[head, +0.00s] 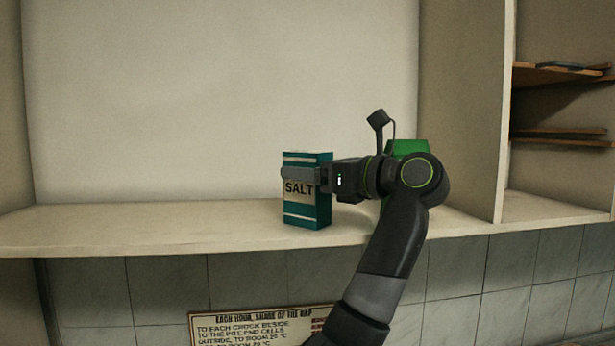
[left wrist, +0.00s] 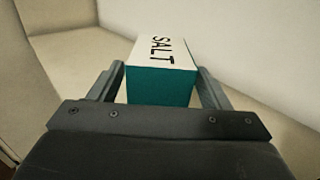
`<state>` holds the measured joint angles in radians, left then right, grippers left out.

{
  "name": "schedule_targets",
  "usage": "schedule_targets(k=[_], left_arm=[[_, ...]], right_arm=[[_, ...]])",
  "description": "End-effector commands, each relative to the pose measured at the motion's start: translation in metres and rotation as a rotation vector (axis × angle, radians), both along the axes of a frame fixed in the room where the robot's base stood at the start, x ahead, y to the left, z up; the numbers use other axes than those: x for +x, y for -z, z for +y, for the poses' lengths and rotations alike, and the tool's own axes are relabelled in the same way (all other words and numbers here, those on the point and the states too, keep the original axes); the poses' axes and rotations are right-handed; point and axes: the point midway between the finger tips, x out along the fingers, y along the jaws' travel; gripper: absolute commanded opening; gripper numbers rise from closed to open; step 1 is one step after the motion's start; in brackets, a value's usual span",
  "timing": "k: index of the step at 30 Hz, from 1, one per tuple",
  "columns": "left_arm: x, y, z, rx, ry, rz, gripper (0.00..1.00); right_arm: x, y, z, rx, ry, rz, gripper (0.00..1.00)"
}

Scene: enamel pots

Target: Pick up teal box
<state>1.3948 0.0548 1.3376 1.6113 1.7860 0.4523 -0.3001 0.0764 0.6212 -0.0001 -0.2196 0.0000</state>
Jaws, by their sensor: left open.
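The teal box (head: 304,212), with white bands and a SALT label, stands upright on the pale shelf (head: 180,228) near its front edge. My left gripper (head: 302,174) reaches it from the right, at the upper part of the box, and one finger crosses the front above the label. In the left wrist view the box (left wrist: 160,86) lies between the two fingers of the gripper (left wrist: 162,80), with a narrow gap at each side. The gripper is open around the box. The far finger is hidden in the head view. My right gripper is not in view.
A green object (head: 408,147) stands on the shelf behind my arm, partly hidden. At the right, a side compartment holds wooden boards (head: 560,75). A sign with text (head: 255,325) is on the tiles below. The shelf left of the box is clear.

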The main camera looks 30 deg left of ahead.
Motion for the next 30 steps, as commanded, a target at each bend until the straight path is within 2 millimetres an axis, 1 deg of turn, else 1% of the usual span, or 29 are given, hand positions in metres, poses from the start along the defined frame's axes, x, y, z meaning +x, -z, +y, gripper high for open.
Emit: schedule_targets(k=[1,3,10,11,24,25,26,30], left_arm=[[0.0003,-0.0023,0.0048,0.0,0.0,-0.001,0.71],[0.0009,-0.0009,0.0081,-0.001,0.0,0.0,0.71],[0.001,0.0006,0.0087,0.0,0.001,0.0,0.71],[0.0011,0.0006,0.0087,0.0,0.001,0.0,0.7],[0.001,0.0003,0.0085,0.0,0.001,0.0,0.12],[0.0007,-0.0006,0.0085,0.001,0.001,-0.002,0.12],[0.0007,-0.0006,0.0085,0.001,0.001,-0.002,0.07],[0.0007,-0.0006,0.0085,0.001,0.001,-0.002,0.07]], right_arm=[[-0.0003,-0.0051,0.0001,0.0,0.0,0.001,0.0],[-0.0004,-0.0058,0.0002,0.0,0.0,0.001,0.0],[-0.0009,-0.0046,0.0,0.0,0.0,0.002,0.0],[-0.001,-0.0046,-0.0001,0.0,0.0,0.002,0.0],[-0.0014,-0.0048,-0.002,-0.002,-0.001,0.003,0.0],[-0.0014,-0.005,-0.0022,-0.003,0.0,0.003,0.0],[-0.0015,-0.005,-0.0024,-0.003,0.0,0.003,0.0],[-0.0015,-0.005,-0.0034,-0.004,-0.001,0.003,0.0]])
